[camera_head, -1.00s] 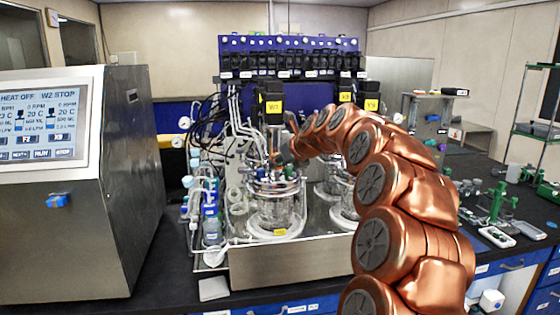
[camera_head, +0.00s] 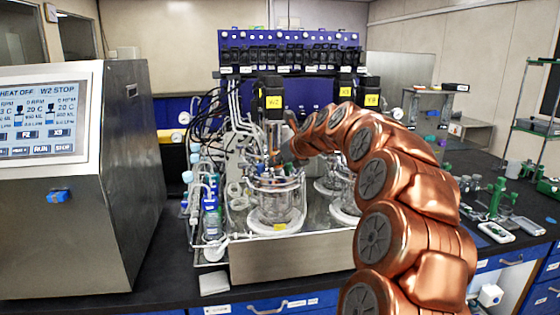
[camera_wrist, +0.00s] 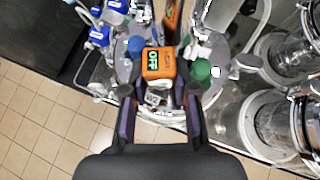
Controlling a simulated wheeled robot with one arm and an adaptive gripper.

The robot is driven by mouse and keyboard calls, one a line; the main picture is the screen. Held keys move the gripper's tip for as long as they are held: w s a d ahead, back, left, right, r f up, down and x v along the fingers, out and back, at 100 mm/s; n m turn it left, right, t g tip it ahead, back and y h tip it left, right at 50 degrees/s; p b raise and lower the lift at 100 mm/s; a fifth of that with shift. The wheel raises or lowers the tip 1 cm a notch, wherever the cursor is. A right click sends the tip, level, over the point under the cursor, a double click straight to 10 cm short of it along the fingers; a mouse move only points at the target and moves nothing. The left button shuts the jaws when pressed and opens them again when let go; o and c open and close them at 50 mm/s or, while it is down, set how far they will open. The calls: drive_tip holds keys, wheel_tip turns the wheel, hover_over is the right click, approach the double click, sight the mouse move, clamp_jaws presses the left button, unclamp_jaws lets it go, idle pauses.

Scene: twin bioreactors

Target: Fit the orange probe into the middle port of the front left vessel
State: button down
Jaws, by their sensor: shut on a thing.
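The front left vessel (camera_head: 274,208) is a clear glass jar with a crowded metal lid, below a motor block labelled W2. My gripper (camera_head: 277,160) is just above its lid in the head view, small and partly merged with the fittings. In the wrist view my gripper (camera_wrist: 159,100) is shut on the orange probe (camera_wrist: 158,62), whose boxy head with a dark green display shows between the fingers. A blue cap (camera_wrist: 130,46) is left of the probe and a green cap (camera_wrist: 200,70) right of it. The probe's lower end and the middle port are hidden.
A second vessel (camera_head: 345,195) stands to the right, partly behind my arm. Tubes and blue-capped bottles (camera_head: 211,215) crowd the left side. A large steel control unit (camera_head: 110,180) stands at far left. The motor (camera_head: 272,103) rises close above the lid.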

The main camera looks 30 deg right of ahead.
drive_tip(key=shift+f, duration=0.8)
idle(0.5)
drive_tip(key=c, duration=0.8)
unclamp_jaws()
drive_tip(key=v, duration=1.2)
